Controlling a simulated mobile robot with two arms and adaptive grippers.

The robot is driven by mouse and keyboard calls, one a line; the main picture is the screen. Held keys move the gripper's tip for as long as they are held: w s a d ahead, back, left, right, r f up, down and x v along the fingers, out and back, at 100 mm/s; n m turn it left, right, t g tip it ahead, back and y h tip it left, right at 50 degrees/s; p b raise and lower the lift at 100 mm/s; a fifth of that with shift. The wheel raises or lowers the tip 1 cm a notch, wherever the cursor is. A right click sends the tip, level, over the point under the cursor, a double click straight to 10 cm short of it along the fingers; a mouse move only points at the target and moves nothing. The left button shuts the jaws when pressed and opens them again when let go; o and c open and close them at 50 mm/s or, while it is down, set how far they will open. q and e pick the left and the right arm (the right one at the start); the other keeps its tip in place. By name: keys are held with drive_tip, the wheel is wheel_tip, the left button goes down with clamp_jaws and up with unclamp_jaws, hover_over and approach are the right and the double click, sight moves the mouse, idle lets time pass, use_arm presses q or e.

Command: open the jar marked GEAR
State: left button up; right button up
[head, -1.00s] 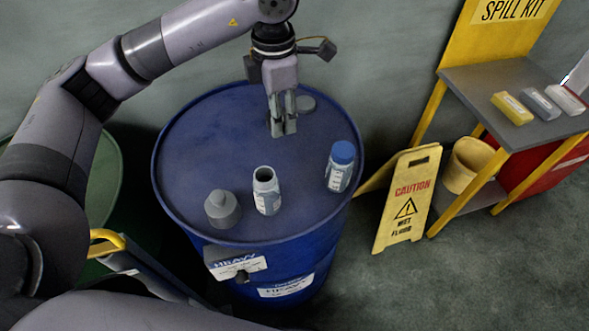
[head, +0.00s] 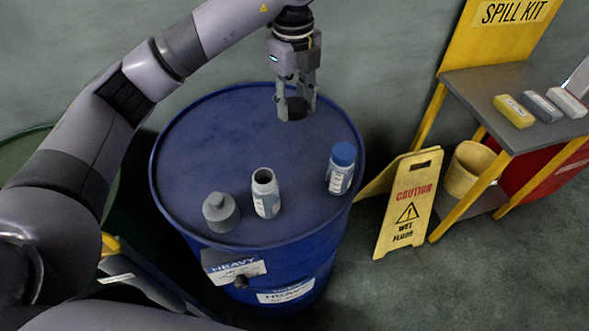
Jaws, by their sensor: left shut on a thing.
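My left gripper (head: 295,112) is shut on a dark, round, cap-like thing (head: 296,106) at the far part of the blue drum's top. I cannot tell whether that thing still touches the drum. An open, pale jar with a white label (head: 265,195) stands upright near the front, its mouth uncovered. A jar with a blue lid (head: 341,168) stands upright at the right. The writing on both jars is too small to read, so I cannot tell which is marked GEAR. My right gripper is not in view.
The blue drum (head: 225,130) has free room at the middle of its top. A grey container with a knob (head: 221,212) stands front left. A yellow caution sign (head: 410,205) and a spill-kit table (head: 480,100) stand to the right.

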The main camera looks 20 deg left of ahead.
use_arm(q)
drive_tip(key=p, duration=0.1)
hover_over(295, 172)
wheel_tip(295, 172, down, 15)
drive_tip(key=shift+s+a+r, duration=0.1)
drive_tip(key=shift+r, duration=0.1)
wheel_tip(295, 172, down, 4)
drive_tip(key=shift+p, duration=0.5)
drive_tip(key=shift+f, duration=0.5)
drive_tip(key=o, duration=1.3)
drive_tip(key=shift+f, duration=0.1)
